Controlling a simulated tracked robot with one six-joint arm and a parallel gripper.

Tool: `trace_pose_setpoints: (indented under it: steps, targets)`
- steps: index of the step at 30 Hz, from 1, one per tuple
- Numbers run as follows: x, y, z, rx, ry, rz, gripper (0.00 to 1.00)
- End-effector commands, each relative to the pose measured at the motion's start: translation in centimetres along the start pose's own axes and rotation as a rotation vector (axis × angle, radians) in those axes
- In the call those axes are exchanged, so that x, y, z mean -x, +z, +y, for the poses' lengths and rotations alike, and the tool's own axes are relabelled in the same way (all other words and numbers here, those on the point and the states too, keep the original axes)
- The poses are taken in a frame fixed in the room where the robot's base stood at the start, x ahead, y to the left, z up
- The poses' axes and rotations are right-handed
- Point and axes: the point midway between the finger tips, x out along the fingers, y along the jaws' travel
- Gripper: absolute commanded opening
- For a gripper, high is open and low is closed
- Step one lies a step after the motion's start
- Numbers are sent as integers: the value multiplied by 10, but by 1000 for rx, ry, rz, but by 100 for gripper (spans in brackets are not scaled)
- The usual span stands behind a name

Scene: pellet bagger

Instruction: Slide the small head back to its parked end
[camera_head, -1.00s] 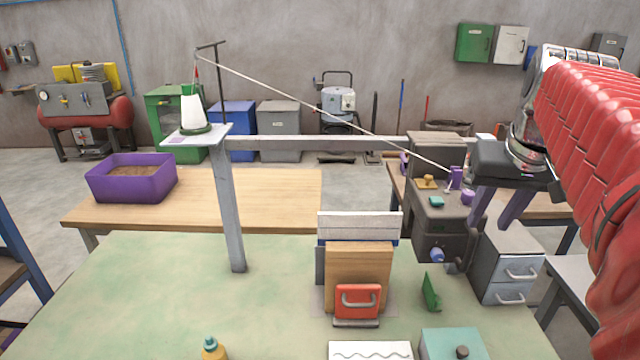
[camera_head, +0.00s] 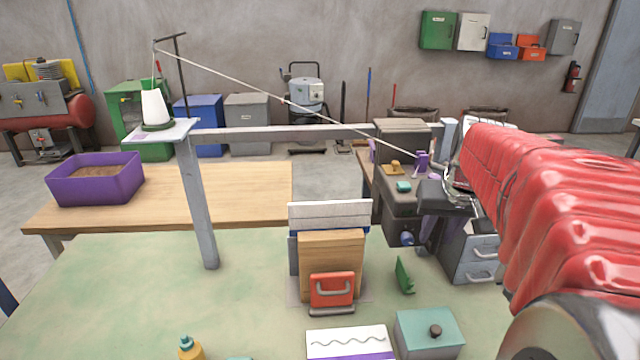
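The small head (camera_head: 398,192) looks to be the grey machine with purple, yellow and teal parts at the right end of the grey horizontal beam (camera_head: 290,133). A pale thread runs to it from the white cone (camera_head: 154,106) on the post's shelf at the left. A blue knob (camera_head: 407,239) is low on its front. My gripper (camera_head: 430,238) points down just right of the head, its dark body overlapping the head's right edge in the picture. I cannot tell whether they touch. The purple fingers are seen nearly edge-on and their gap is not clear.
The green table (camera_head: 130,290) fills the front. On it stand a wooden block with a red handle (camera_head: 332,290), a green wedge (camera_head: 404,276) and a teal-topped box (camera_head: 430,333). A grey drawer cabinet (camera_head: 472,262) stands beside my arm. The beam's left stretch looks clear.

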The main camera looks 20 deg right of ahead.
Motion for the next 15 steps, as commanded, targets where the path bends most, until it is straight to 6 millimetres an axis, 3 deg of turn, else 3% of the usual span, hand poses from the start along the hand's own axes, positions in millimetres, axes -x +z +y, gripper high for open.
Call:
trace_pose_setpoints:
  steps: [5,13,15]
  targets:
    - [-12,1,0,0,0,-1,31]
    - [-12,0,0,0,0,0,31]
    - [-12,0,0,0,0,0,27]
